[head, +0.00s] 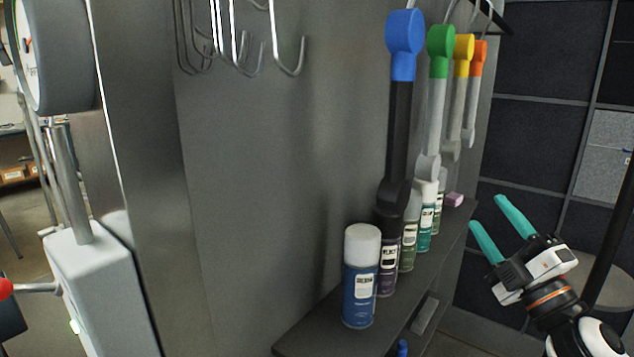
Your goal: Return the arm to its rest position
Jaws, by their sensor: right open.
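My right gripper (500,222) is at the right side of the head view, with two teal fingers spread apart and nothing between them. It points up and to the left, and its arm comes in from the lower right corner. It appears to the right of the dark shelf (310,330), apart from the cans on it. My left gripper does not show.
Several spray cans stand in a row on the shelf, with a blue one (361,285) at the front. Tools with blue (404,35), green (440,45), yellow and orange ends hang above. Empty metal hooks (290,55) hang on the grey panel (260,170). A white machine (90,290) stands left.

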